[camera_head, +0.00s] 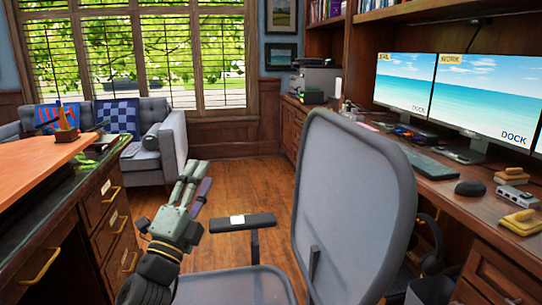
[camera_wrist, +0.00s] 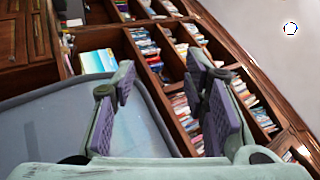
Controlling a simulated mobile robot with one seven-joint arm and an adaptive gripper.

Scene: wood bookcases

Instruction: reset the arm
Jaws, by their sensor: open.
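My gripper (camera_head: 197,184) shows in the head view at the lower left of centre. My dark arm reaches up to it from the bottom edge. The gripper is raised beside the grey office chair and points up and away. In the wrist view my gripper (camera_wrist: 165,95) has its two fingers apart, with purple-grey pads and nothing between them. The chair back (camera_wrist: 60,125) fills the lower left of the wrist view, behind the left finger.
The grey chair (camera_head: 355,200) and its armrest (camera_head: 242,222) stand close right of my arm. A wooden desk with drawers (camera_head: 105,215) is at left. A computer desk (camera_head: 440,185) runs along the right. Open floor (camera_head: 225,165) leads to a sofa (camera_head: 160,150). Bookshelves (camera_wrist: 150,50) fill the wrist view.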

